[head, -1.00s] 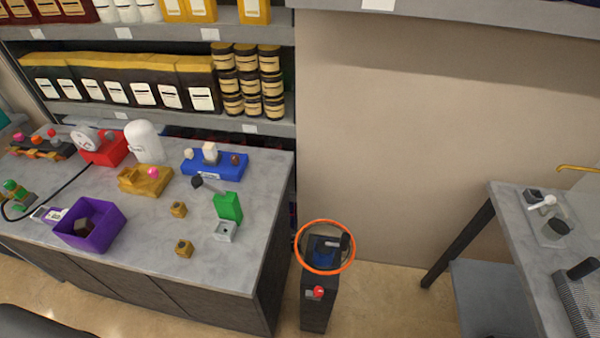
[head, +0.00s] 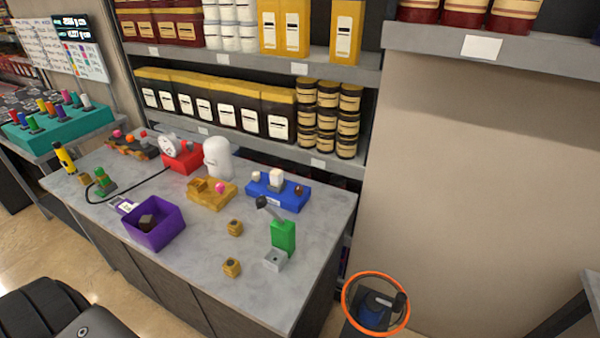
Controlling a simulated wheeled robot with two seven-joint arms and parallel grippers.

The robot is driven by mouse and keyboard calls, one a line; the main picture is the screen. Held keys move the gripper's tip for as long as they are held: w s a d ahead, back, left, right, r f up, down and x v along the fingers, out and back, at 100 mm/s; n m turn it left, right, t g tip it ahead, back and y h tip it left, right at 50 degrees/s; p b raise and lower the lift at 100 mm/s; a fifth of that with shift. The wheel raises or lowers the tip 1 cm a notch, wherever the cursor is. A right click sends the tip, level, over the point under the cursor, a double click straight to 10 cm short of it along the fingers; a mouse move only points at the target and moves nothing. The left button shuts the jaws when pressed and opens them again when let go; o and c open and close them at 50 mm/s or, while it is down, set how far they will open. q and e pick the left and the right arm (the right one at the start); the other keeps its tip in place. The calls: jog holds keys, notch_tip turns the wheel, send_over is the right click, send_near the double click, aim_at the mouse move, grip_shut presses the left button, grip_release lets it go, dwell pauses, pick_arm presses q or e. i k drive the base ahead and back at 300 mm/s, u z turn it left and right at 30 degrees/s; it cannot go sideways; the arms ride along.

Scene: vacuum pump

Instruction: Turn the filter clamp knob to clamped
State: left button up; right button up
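I cannot tell for sure which part is the filter clamp knob. A yellow-brown block (head: 212,196) on the grey table carries a small pink knob (head: 220,188). Behind it stands a white rounded canister (head: 217,160). To the right, a blue block (head: 278,196) carries a white part and a brown knob (head: 298,190). In front of that, a green block (head: 284,237) has a dark lever with a black end (head: 262,202). A red block (head: 182,161) with a round gauge is farther left. Neither gripper is in view.
A purple bin (head: 153,226) holding a dark block and two small brass-coloured blocks (head: 232,267) sit at the table's front. An orange ring (head: 344,305) surrounds a blue device at lower right. Stocked shelves rise behind. A teal rack (head: 60,128) stands far left.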

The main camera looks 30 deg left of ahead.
aim_at(299, 189)
jog(key=z, duration=1.9)
jog(key=k, duration=2.05)
jog(key=u, duration=1.1)
